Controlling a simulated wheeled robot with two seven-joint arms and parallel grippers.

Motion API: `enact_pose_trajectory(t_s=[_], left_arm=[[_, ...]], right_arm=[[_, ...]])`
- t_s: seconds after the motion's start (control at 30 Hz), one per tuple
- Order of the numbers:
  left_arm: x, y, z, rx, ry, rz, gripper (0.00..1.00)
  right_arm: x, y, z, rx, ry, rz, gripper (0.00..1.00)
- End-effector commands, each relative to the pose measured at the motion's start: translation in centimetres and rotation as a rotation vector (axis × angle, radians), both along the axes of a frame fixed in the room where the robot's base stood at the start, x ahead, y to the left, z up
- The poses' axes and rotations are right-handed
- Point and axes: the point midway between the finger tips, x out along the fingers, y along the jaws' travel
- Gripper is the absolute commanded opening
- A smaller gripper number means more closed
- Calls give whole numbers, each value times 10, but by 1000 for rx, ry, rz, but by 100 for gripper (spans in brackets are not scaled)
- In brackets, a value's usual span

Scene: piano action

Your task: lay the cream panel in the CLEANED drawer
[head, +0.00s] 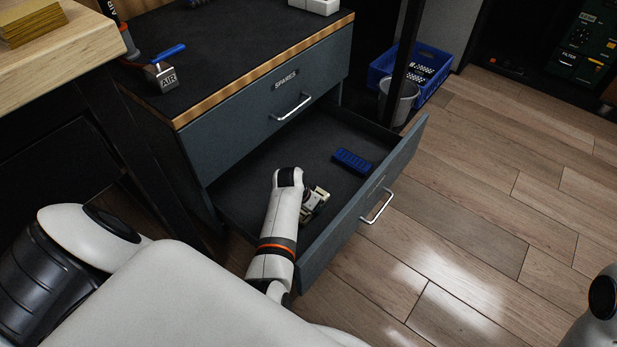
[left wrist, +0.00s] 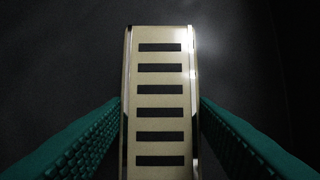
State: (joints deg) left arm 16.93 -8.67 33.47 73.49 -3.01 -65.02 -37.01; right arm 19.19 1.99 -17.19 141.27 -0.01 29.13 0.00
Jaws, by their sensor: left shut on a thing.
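The cream panel (left wrist: 160,100) is a long plate with a row of several dark slots. In the left wrist view it lies between the two green finger pads of my left gripper, above a dark surface. In the head view my left arm reaches down into the open lower drawer (head: 318,140), and my left gripper (head: 314,203) is low inside it, near the drawer front. The gripper is shut on the panel; whether the panel touches the drawer floor I cannot tell. No CLEANED label is readable on the open drawer. My right gripper is out of view.
A blue slotted block (head: 352,161) lies in the open drawer, to the right of my gripper. The closed drawer above is labelled SPARES (head: 286,80). A grey bin (head: 399,103) and blue crate (head: 432,75) stand behind. The wooden floor at right is clear.

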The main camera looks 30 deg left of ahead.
Motion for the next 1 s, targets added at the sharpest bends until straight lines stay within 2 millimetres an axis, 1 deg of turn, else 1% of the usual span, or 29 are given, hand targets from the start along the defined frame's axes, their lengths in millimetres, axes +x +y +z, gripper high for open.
enact_pose_trajectory(t_s=[0.13,0.17,0.2,0.27,0.53,0.63,0.7,0.8,1.0], left_arm=[[0,0,-5,0,0,-1,24],[0,0,-4,-1,0,0,55],[0,0,-4,-1,0,0,62],[0,0,-4,-1,0,0,72],[0,0,-4,0,0,0,72],[0,0,1,0,-1,1,72],[-3,1,10,1,1,0,72],[-9,1,26,1,1,0,72],[-24,2,65,1,1,-1,72]], right_arm=[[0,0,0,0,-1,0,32],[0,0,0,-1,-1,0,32],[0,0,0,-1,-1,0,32],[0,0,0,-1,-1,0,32],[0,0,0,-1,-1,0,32],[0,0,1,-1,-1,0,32],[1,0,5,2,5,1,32],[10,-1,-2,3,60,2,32],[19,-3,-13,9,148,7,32]])
